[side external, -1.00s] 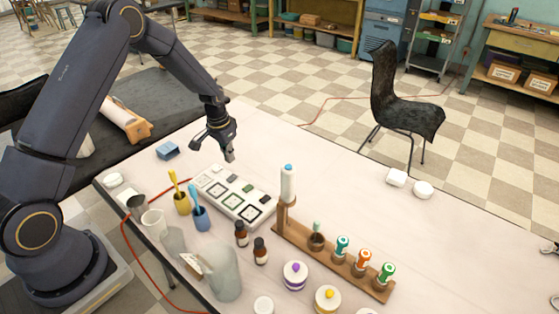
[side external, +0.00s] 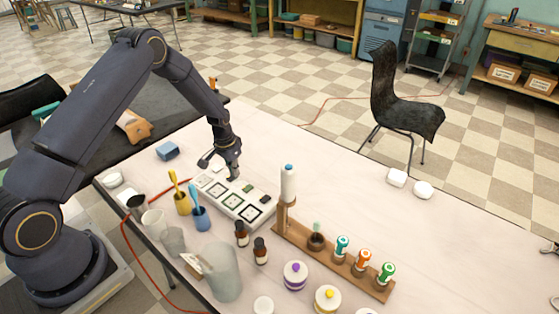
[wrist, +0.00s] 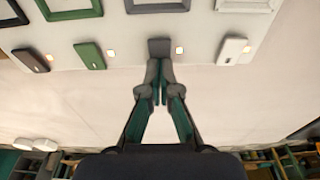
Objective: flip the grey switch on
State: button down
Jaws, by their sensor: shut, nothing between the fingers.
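A white switch panel (side external: 231,213) lies on the table, with a row of coloured switches and matching square frames. In the wrist view the grey switch (wrist: 160,47) sits between a green switch (wrist: 90,56) and a white switch (wrist: 232,49), with a black switch (wrist: 30,60) at far left. My gripper (wrist: 160,76) is shut and empty, its fingertips at the edge of the grey switch. I cannot tell whether they touch it. In the side view my gripper (side external: 233,177) is down over the panel's far edge and hides the grey switch.
A blue cup with a brush (side external: 200,216), a yellow cup (side external: 182,203) and brown bottles (side external: 242,234) stand in front of the panel. A wooden rack (side external: 330,262) with a tall white tube (side external: 288,188) is to the right.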

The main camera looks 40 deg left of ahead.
aim_at(230, 179)
jog(key=shift+s+f, duration=0.15)
jog(key=shift+s+r, duration=0.25)
jog(key=shift+s, duration=0.45)
notch_tip(230, 179, up, 14)
jog(key=s, duration=0.1)
jog(key=shift+s, duration=0.35)
jog(key=shift+w+a, duration=0.1)
jog(key=shift+w, duration=0.65)
